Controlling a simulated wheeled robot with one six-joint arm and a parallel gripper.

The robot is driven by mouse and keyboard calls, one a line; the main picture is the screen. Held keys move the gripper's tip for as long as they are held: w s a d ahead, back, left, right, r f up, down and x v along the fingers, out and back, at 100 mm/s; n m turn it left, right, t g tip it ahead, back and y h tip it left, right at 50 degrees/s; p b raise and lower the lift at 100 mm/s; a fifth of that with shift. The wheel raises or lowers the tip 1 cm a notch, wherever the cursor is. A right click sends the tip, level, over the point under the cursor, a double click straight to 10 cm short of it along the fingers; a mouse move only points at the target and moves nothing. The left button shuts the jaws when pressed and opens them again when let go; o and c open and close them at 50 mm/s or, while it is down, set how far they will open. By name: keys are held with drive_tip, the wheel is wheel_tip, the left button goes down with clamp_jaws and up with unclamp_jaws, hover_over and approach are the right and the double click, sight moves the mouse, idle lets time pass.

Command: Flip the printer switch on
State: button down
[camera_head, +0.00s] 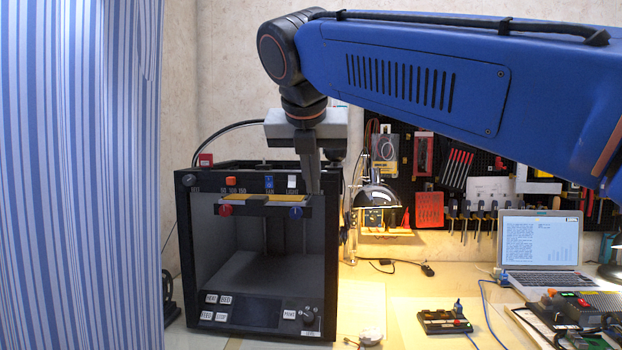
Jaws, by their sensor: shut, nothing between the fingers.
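The black box-shaped 3D printer (330,260) stands on the table at left centre. Along its top front bar are a dark round knob (188,180), an orange-red control (231,181), a blue switch (269,182) labelled FAN and a white switch (292,181) labelled LIGHT. I cannot tell whether either switch is on or off. My gripper (313,190) points down at the bar's right end, just right of the white switch. Its fingers are shut and empty. I cannot tell whether they touch the printer.
A blue striped curtain (80,180) hangs at left. Bare table lies in front of the lamp.

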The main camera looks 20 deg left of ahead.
drive_tip(key=shift+w+a+r, duration=0.1)
drive_tip(key=shift+w+r, duration=0.15)
drive_tip(key=shift+w, duration=0.25)
drive_tip(key=shift+w+a+r, duration=0.1)
drive_tip(key=shift+w+r, duration=0.15)
drive_tip(key=shift+w, duration=0.2)
drive_tip(key=shift+w+r, duration=0.15)
drive_tip(key=shift+w, duration=0.1)
drive_tip(key=shift+r, duration=0.15)
drive_tip(key=shift+r, duration=0.65)
drive_tip(key=shift+s, duration=0.1)
